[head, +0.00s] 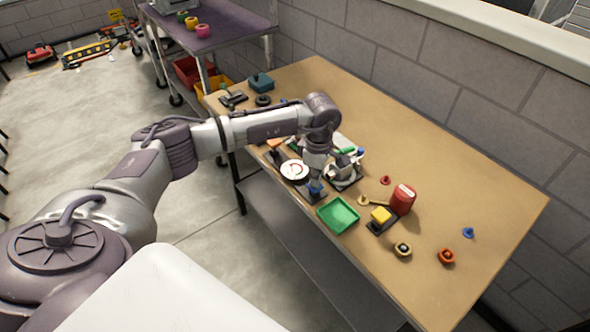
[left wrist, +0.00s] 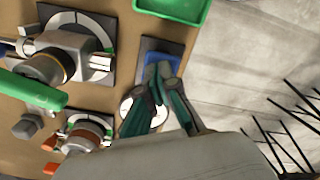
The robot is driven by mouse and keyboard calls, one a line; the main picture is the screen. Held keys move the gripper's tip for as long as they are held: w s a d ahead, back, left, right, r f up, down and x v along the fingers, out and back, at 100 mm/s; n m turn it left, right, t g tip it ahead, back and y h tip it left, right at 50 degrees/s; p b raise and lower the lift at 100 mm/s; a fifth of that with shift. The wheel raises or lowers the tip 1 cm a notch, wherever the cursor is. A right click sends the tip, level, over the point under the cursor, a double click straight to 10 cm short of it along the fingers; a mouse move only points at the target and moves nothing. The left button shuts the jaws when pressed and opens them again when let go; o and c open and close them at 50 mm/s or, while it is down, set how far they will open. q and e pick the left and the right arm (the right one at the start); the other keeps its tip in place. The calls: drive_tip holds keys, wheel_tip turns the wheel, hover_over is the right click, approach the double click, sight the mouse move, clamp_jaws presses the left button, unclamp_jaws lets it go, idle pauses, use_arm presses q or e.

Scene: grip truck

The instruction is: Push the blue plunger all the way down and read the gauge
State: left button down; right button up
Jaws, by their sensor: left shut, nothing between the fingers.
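The blue plunger (head: 316,189) stands on a dark base near the table's front edge. In the left wrist view the blue plunger (left wrist: 160,60) shows as a blue block on a dark plate. The round white gauge (head: 294,171) with a red and green arc is just left of it; its needle reading is too small to tell. My left gripper (head: 317,178) points down over the plunger. In the left wrist view its fingertips (left wrist: 158,76) are closed together at the plunger's edge; I cannot tell whether they touch it. My right gripper is out of view.
A green tray (head: 339,214) lies close beside the plunger. A grey valve-like device (head: 343,168) stands behind. A red can (head: 402,199), a yellow block (head: 381,214) and small knobs are to the right. The table's (head: 480,195) back right is mostly clear.

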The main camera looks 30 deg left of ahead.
use_arm(q)
drive_tip(key=shift+r+p, duration=0.9)
drive_tip(key=shift+r, duration=1)
drive_tip(key=shift+r, duration=0.1)
wheel_tip(320, 180, up, 5)
drive_tip(key=p, duration=0.2)
drive_tip(key=shift+p, duration=0.4)
